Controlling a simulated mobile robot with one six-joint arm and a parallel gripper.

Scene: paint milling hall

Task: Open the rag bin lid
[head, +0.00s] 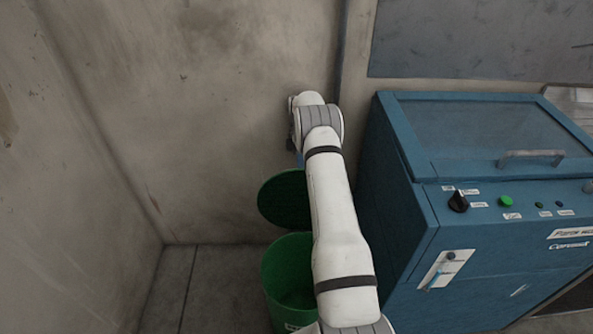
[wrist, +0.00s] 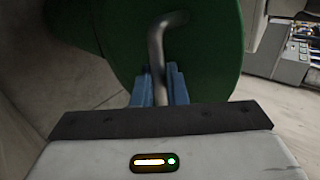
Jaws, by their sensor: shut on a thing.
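The rag bin (head: 270,276) is a green round bin on the floor, left of the blue machine. Its green lid (head: 282,200) is raised and tilted up at the back, so the bin's mouth shows open. My arm hides the right part of bin and lid. In the wrist view the lid (wrist: 205,50) fills the upper middle, with a bent metal handle (wrist: 155,45) on it. My gripper (wrist: 160,85) has its blue fingers shut on the handle. In the head view the gripper is mostly hidden behind my arm.
A blue machine (head: 480,240) with knobs, buttons and a handled cover stands close on the right of the bin. A concrete wall (head: 220,120) is right behind. Bare floor (head: 205,290) lies to the left of the bin.

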